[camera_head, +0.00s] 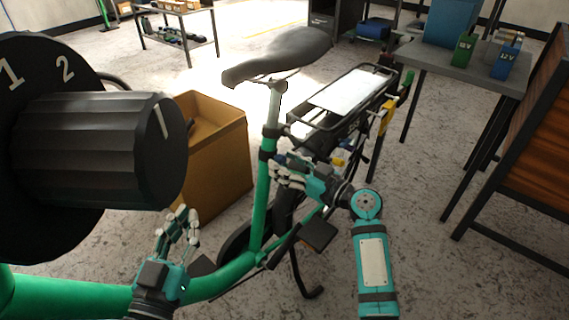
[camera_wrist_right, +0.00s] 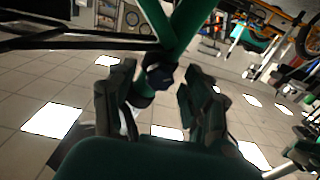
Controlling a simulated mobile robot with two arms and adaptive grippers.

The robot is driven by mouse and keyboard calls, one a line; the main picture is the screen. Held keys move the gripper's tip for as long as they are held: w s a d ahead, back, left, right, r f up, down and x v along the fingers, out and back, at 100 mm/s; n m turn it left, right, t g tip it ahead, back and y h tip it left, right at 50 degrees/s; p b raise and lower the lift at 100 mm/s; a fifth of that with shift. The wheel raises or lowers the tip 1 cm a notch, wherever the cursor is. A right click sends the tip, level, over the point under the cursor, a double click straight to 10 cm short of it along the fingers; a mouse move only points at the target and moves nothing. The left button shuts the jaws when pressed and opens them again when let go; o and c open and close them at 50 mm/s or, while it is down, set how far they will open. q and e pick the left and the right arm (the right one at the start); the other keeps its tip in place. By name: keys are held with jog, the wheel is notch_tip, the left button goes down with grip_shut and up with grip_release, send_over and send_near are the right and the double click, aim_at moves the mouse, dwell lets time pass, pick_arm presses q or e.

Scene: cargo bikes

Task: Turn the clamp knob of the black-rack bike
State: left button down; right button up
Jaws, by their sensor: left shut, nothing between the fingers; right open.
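The green bike with the black rack (camera_head: 345,100) stands in the middle of the head view. My right gripper (camera_head: 280,171) reaches in from the right beside its seat tube (camera_head: 262,195), below the saddle (camera_head: 277,55). In the right wrist view my right gripper (camera_wrist_right: 160,100) is open. A small dark part (camera_wrist_right: 160,72), which looks like the clamp knob, sits on the green frame (camera_wrist_right: 172,28) between and beyond the fingertips; I cannot tell whether they touch it. In the head view the knob is not clearly visible. My left gripper (camera_head: 180,225) is shut and empty above the lower green tube.
A large black dial (camera_head: 100,150) marked 1 and 2 fills the near left. An orange-brown box (camera_head: 225,160) stands behind the bike. A grey table (camera_head: 470,72) with a blue bin (camera_head: 450,22) and green and blue batteries is at the right. A wooden panel (camera_head: 530,150) stands at far right.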

pick_arm(q)
jog(key=shift+r, duration=0.2)
pick_arm(e)
jog(key=shift+w+a, duration=0.25)
jog(key=shift+a, duration=0.05)
grip_shut()
jog(key=shift+m, duration=1.8)
pick_arm(q)
jog(key=shift+s+a+f+g+y+p, duration=0.2)
jog(key=shift+f+g, duration=0.4)
jog(key=shift+f, duration=0.5)
jog(key=shift+w+a+f+g+y+p, duration=0.1)
jog(key=shift+f+g+y+p, duration=0.2)
jog(key=shift+f+g, duration=0.55)
pick_arm(e)
jog(key=shift+s+m, duration=0.1)
jog(key=shift+m, duration=1.6)
pick_arm(q)
jog(key=shift+f, duration=0.2)
